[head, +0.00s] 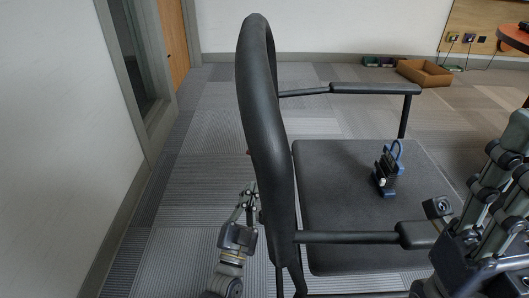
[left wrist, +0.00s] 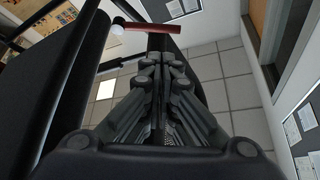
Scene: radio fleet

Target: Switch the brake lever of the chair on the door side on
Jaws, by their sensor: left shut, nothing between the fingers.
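The black chair (head: 262,110) stands in front of me, with its tall backrest towards the left and its grey seat (head: 335,200) towards the right. A red lever (left wrist: 148,27) with a pale end shows on a black bar in the left wrist view. In the head view only a tiny red bit (head: 248,152) shows at the backrest's left edge. My left gripper (head: 250,190) is shut and empty, close to the backrest's left side. In the left wrist view its fingertips (left wrist: 162,60) lie just below the lever; contact is unclear. My right gripper (head: 503,150) is partly cut off at the right.
A black device with a blue handle (head: 387,170) stands on the seat. A door (head: 172,40) and wall are on the left, with free carpet between. A cardboard box (head: 425,73) lies at the back right, near a round red table (head: 515,38).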

